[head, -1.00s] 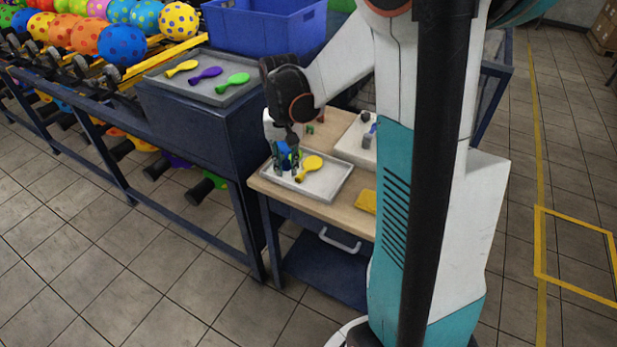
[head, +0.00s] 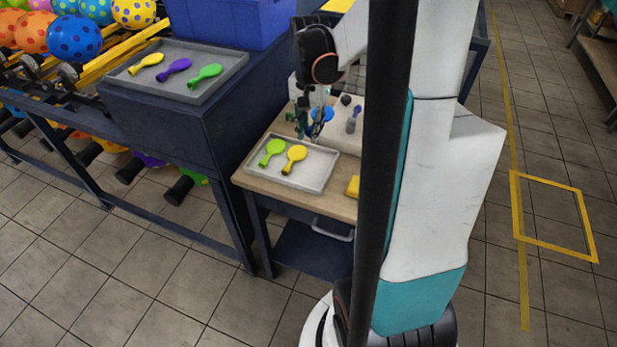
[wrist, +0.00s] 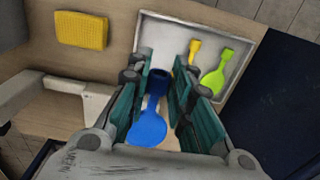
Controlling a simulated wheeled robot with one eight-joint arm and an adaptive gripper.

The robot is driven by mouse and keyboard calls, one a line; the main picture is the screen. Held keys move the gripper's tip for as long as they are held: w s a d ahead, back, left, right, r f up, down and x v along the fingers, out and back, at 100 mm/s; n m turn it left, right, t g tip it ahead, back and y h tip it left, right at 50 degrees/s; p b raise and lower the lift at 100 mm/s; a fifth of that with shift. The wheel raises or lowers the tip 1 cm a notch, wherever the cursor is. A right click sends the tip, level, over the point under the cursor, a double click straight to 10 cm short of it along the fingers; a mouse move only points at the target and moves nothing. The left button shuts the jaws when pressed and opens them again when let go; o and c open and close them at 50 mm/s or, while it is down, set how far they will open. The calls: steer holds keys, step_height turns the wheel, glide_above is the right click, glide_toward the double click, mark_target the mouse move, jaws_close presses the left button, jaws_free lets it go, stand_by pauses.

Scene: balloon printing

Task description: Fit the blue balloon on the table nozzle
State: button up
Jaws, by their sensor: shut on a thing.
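The blue balloon (head: 322,114) is held at my gripper (head: 308,124), above the table and behind the small tray. In the wrist view the blue balloon (wrist: 148,128) hangs between the fingers of my gripper (wrist: 172,85), its round body toward the palm and its neck along the left finger. The fingers are shut on it. A grey-blue upright piece (head: 353,120), which may be the table nozzle, stands on the pale plate right of my gripper. Its tip is too small to make out.
The small grey tray (head: 318,178) holds a green balloon (head: 272,151) and a yellow balloon (head: 294,158). A yellow sponge-like block (head: 353,186) lies right of it. A larger tray (head: 225,85) with several balloons and a blue bin (head: 228,24) stand on the left bench.

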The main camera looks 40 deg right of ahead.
mark_target(309, 181)
step_height(309, 181, down, 18)
steer(key=b, duration=0.5)
steer(key=shift+r, duration=0.2)
steer(key=shift+f+b, duration=0.2)
steer(key=shift+b, duration=0.1)
steer(key=o, duration=0.7)
steer(key=shift+r, duration=0.1)
steer(key=r+p, duration=0.1)
steer(key=r, duration=0.3)
steer(key=r+p, duration=0.2)
steer(key=r, duration=0.3)
steer(key=r+p, duration=0.2)
steer(key=r, duration=0.2)
steer(key=shift+s+d+r, duration=0.1)
steer(key=shift+d+r, duration=0.2)
steer(key=shift+d, duration=0.05)
steer(key=shift+a, duration=0.1)
